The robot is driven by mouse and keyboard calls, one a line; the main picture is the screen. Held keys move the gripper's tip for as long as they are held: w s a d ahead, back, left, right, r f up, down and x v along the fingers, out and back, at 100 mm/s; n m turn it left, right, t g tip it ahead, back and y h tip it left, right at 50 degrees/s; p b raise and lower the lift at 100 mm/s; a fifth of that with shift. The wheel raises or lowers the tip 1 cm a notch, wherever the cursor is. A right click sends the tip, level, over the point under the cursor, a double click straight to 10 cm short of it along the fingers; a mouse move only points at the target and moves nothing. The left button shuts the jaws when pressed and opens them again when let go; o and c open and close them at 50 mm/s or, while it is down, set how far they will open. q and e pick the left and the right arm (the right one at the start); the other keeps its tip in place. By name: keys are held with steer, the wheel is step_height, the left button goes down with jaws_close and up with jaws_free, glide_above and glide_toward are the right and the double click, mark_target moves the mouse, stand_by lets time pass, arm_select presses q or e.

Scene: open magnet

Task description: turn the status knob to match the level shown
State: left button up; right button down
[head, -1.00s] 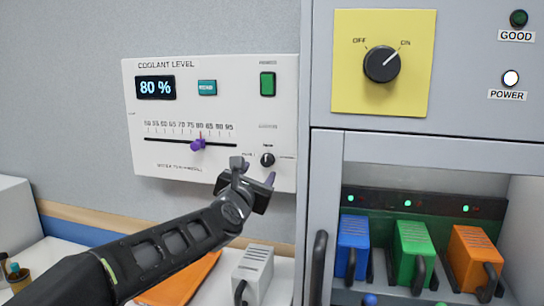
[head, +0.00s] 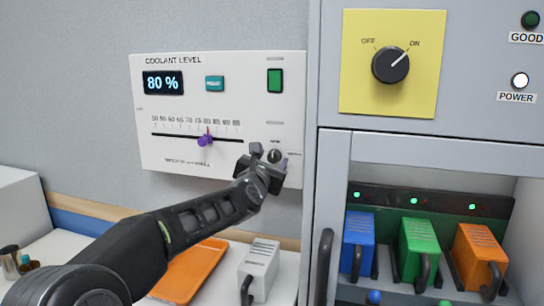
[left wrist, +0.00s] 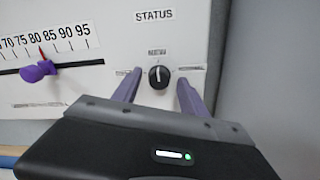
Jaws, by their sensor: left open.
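The status knob (left wrist: 159,77) is a small round black knob with a white pointer mark, under the word STATUS in the left wrist view. Its pointer looks upright, toward the label above it. In the head view the knob (head: 274,156) sits low on the right of the white coolant panel (head: 225,100). The display (head: 163,83) reads 80 %. The purple slider (head: 205,140) stands near 80 on the scale. My left gripper (left wrist: 158,92) is open, its purple fingers on either side of the knob and apart from it. My right gripper is not in view.
A grey cabinet (head: 333,80) stands right of the panel, with a yellow OFF/ON plate (head: 425,40) and blue, green and orange modules below. An orange tray (head: 190,270) and a grey module (head: 258,268) lie on the counter under the panel.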

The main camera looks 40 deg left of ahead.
arm_select(q)
steer(key=shift+w+a, duration=0.2)
steer(key=shift+w, duration=0.3)
steer(key=shift+c, duration=0.2)
jaws_close()
